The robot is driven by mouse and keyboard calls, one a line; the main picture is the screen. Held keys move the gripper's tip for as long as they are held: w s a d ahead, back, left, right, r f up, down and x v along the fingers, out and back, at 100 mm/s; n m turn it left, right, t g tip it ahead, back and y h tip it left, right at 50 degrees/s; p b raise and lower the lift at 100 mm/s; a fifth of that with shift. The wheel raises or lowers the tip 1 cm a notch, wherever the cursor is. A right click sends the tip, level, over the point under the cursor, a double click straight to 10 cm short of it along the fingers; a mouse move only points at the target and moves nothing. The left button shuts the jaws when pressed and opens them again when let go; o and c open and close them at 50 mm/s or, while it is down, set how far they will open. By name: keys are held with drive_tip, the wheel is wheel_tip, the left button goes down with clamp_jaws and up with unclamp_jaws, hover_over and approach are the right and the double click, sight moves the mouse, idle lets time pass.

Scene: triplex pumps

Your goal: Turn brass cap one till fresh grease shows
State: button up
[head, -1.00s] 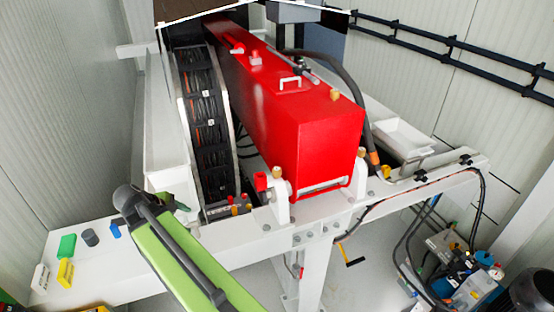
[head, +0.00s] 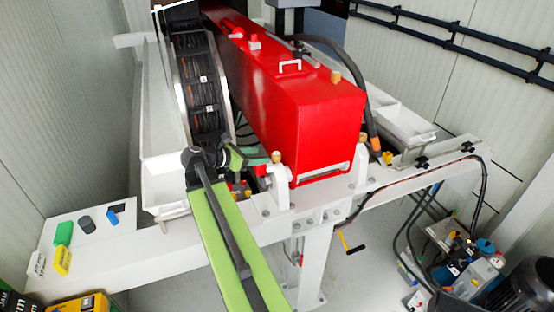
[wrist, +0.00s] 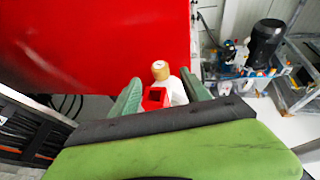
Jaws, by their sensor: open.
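A brass cap (head: 276,157) sits on top of a white bearing block (head: 279,180) at the front left corner of the red housing. In the wrist view the cap (wrist: 160,70) stands upright, with a red block (wrist: 154,98) in front of it and the white bearing block (wrist: 176,93) beneath. My gripper (head: 259,158) is open just left of the cap in the head view. In the wrist view its green fingers (wrist: 161,77) are on either side of the line to the cap. I cannot tell whether they touch it. No grease can be made out.
The large red housing (head: 305,120) rises right behind the cap. Another brass cap (head: 335,76) is on its top. A cable chain (head: 203,90) stands to the left. Small coloured blocks lie on the white beam (head: 125,255) at left. A pump unit (head: 460,265) stands lower right.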

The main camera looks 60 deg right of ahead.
sight(275, 154)
drive_tip(key=b+x, duration=0.2)
drive_tip(key=x, duration=0.7)
drive_tip(key=shift+d+b, duration=0.1)
drive_tip(key=shift+b, duration=0.3)
clamp_jaws()
